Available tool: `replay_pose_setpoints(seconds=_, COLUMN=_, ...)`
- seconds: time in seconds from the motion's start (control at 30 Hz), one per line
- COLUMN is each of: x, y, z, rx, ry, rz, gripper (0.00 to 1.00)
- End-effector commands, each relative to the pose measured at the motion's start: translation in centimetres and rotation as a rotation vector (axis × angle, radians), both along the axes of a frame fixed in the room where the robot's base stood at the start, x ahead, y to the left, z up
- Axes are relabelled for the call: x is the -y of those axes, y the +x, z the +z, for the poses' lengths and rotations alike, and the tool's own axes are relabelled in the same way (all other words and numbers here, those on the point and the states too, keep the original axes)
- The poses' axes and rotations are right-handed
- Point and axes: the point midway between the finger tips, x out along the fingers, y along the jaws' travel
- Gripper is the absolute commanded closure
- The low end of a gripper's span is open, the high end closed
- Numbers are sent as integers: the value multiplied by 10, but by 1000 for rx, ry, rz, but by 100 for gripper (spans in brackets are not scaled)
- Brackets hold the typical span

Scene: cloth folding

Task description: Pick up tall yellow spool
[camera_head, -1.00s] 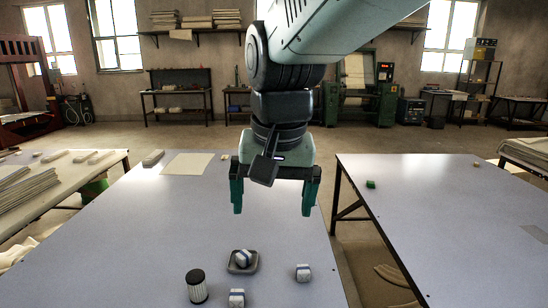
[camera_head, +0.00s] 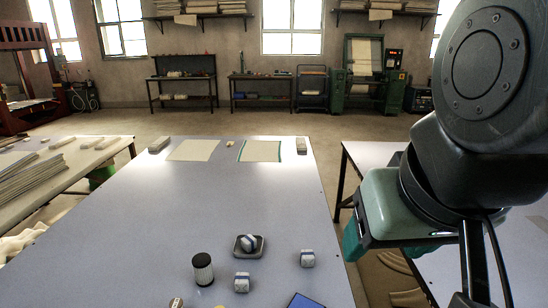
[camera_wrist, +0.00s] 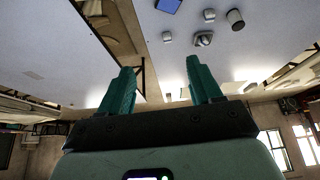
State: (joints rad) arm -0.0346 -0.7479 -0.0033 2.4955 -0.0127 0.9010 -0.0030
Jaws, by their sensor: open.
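No whole tall yellow spool shows. A small yellow edge (camera_head: 220,306) is cut off by the bottom of the head view, so I cannot tell what it belongs to. My gripper (camera_head: 352,243) is at the right in the head view, partly hidden behind my own arm. In the wrist view my gripper (camera_wrist: 160,64) has its two teal fingers wide apart with nothing between them.
A grey dish (camera_head: 239,253) holds a blue-and-white block (camera_head: 250,242). Similar blocks (camera_head: 242,282) and (camera_head: 307,258) stand nearby. The middle of the table (camera_head: 200,205) is clear.

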Motion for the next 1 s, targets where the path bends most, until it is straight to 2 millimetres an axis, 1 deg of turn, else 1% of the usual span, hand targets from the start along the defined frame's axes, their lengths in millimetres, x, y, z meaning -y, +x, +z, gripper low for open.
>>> replay_pose_setpoints(seconds=0.27, x=-1, y=2, z=-1, rx=-10, ry=7, rz=-3, gripper=36)
replay_pose_setpoints(seconds=0.37, x=-7, y=10, z=-6, rx=-58, ry=40, rz=-18, gripper=36)
replay_pose_setpoints(seconds=0.47, x=-19, y=26, z=-18, rx=-148, ry=106, rz=-49, gripper=36)
replay_pose_setpoints(seconds=0.67, x=-50, y=69, z=-54, rx=-376, ry=292, rz=-152, gripper=36)
replay_pose_setpoints(seconds=0.77, x=-65, y=89, z=-77, rx=-489, ry=388, rz=-218, gripper=36)
replay_pose_setpoints(seconds=0.87, x=-79, y=109, z=-102, rx=-600, ry=484, rz=-290, gripper=36)
replay_pose_setpoints(seconds=1.0, x=-98, y=135, z=-142, rx=-751, ry=619, rz=-404, gripper=36)
